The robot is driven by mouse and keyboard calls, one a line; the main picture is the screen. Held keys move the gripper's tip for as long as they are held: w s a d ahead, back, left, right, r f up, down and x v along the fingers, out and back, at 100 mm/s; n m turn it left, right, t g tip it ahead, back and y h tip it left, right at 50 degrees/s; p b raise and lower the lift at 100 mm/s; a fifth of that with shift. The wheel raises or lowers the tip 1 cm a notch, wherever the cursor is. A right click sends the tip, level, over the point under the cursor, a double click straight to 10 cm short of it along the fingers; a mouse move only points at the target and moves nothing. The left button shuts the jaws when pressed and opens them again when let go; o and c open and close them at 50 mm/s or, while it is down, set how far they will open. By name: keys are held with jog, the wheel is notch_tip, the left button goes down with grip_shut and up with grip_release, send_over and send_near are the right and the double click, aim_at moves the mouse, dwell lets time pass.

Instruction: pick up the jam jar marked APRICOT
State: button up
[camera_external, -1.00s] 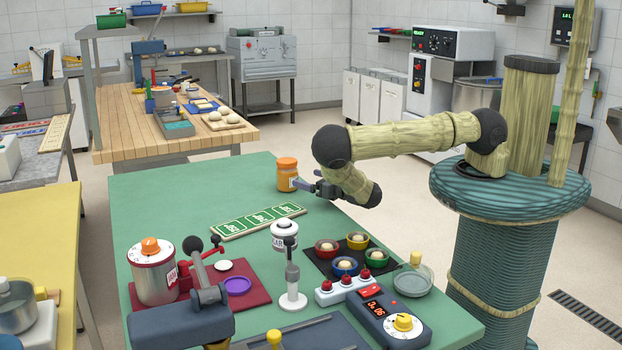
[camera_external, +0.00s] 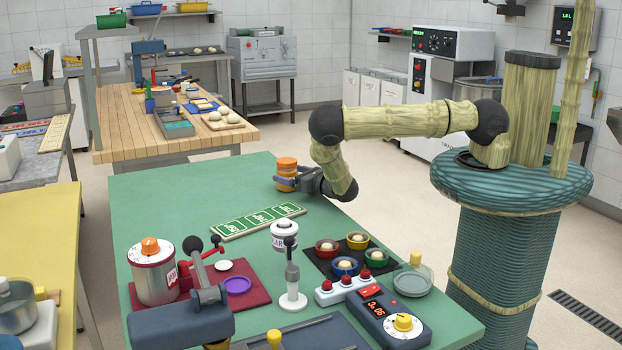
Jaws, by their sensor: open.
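An orange jar (camera_external: 287,164) with an orange lid stands upright at the back right of the green table (camera_external: 160,210). A pale label shows on it, but its words are too small to read and partly covered. My gripper (camera_external: 284,182) is open at the jar's lower half, with a finger across its near side. The other finger is hidden, so I cannot tell if the jar is between the fingers or touched by them.
A board with green cards (camera_external: 258,221) lies left of and nearer than the jar. The table left of the jar is clear.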

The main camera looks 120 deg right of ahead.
jog(key=shift+p+x, duration=0.55)
jog(key=shift+x, duration=1.4)
jog(key=shift+f, duration=0.1)
jog(key=c, duration=1.4)
jog(key=shift+r, duration=0.2)
notch_tip(320, 180, up, 10)
jog(key=shift+f+b, duration=0.1)
jog(key=shift+b, duration=0.9)
